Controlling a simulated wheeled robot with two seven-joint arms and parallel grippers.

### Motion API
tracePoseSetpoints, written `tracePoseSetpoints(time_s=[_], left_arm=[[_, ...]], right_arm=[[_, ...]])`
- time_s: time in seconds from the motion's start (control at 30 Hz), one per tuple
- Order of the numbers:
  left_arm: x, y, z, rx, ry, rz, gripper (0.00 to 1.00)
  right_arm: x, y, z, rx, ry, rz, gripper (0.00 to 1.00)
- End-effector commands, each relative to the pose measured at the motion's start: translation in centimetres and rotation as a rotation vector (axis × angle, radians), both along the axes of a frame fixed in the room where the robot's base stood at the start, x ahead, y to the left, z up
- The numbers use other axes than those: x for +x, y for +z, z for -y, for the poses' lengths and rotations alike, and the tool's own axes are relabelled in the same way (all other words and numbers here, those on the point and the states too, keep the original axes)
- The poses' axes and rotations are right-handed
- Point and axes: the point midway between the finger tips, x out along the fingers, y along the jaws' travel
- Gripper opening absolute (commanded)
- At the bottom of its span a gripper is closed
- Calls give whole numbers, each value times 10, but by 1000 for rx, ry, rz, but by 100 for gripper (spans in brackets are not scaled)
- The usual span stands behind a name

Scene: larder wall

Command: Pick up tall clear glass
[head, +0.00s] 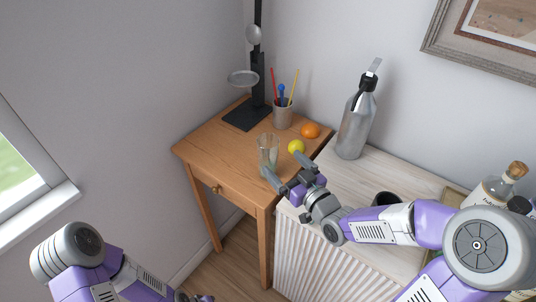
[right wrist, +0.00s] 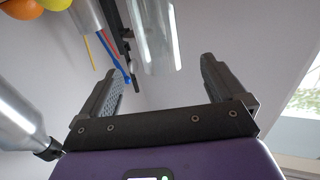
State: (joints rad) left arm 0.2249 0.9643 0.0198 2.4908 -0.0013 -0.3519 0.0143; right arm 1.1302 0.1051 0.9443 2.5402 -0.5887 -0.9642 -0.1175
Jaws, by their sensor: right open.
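The tall clear glass (head: 268,152) stands upright on the small wooden table (head: 217,146), near its front edge. My right gripper (head: 284,167) is open and empty, just to the right of the glass. In the right wrist view the glass (right wrist: 155,35) appears ahead, in line with the gap between the two open fingers (right wrist: 160,75). I cannot tell whether either finger touches it. My left arm is at the lower left, away from the table; only a small dark part of its left gripper (head: 197,298) shows at the bottom edge.
A yellow-green fruit (head: 296,146) and an orange (head: 310,130) lie behind my right gripper. A pen cup (head: 283,117) and a black stand (head: 247,114) are at the back. A metal siphon bottle (head: 356,127) and dark cup (head: 386,200) stand on the pale counter (head: 335,172).

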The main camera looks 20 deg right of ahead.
Motion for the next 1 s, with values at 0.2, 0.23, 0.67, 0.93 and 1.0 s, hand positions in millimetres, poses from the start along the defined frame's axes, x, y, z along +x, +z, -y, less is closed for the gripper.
tracePoseSetpoints(time_s=[0.2,0.23,0.67,0.93,1.0], left_arm=[[0,18,0,0,0,0,0],[0,20,0,0,0,0,0],[0,-9,0,0,0,0,0],[0,-17,0,0,0,0,0],[0,-17,0,0,0,0,0]], right_arm=[[9,0,-5,4,3,-9,97],[10,0,-6,1,4,-9,97],[54,-10,-19,2,3,-5,97],[80,-9,-27,-1,2,-8,97],[81,-9,-27,-2,1,-8,97]])
